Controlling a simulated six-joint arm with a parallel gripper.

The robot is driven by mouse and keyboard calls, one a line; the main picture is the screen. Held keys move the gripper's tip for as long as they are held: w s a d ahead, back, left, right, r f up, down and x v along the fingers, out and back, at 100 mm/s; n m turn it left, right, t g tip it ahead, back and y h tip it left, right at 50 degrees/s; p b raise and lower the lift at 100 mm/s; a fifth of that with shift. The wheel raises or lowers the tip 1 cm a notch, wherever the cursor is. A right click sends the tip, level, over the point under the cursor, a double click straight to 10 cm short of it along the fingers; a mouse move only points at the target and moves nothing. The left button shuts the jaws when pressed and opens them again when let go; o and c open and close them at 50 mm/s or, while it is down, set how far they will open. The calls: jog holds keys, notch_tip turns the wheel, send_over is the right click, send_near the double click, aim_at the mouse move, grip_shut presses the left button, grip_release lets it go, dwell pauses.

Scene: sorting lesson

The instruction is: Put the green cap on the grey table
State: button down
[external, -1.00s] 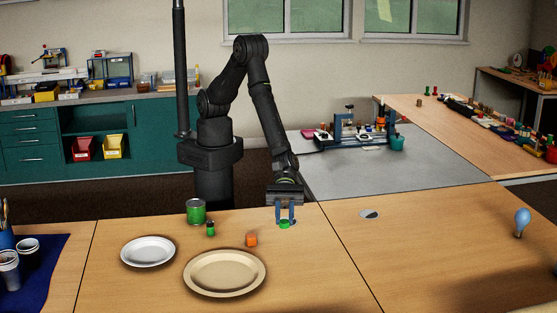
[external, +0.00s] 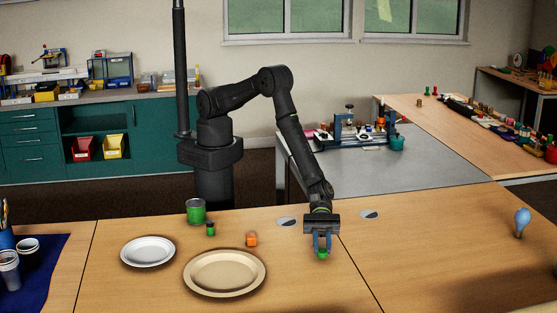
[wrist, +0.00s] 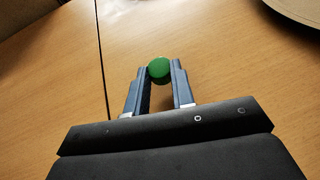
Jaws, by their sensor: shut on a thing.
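The green cap (external: 322,254) is small and round. My gripper (external: 322,249) is shut on it, over the wooden table near a seam between tabletops. In the wrist view the green cap (wrist: 159,69) sits between the two fingertips of my gripper (wrist: 159,80). How high it is above the wood I cannot tell exactly. The grey table (external: 425,170) stands behind, right of my arm's base, with its near part bare.
A blue-framed rack (external: 360,130) with small items stands at the grey table's back. On the wooden table are a beige plate (external: 225,272), a white plate (external: 148,251), a green can (external: 195,211), a small green bottle (external: 210,229), an orange block (external: 251,239) and a light bulb (external: 522,219).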

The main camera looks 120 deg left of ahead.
jog(key=shift+f, duration=0.65)
jog(key=shift+f, duration=0.1)
jog(key=c, duration=1.2)
grip_release()
jog(key=shift+c, duration=0.2)
jog(key=shift+s+a+r, duration=0.15)
jog(key=shift+a+r, duration=0.05)
jog(key=shift+a, duration=0.05)
jog(key=v, duration=1)
jog(key=shift+a+r, duration=0.15)
jog(key=shift+a, duration=0.1)
jog(key=shift+o, duration=0.9)
jog(key=shift+s+a+r, duration=0.15)
jog(key=shift+s+a, duration=0.15)
jog(key=shift+a, duration=0.05)
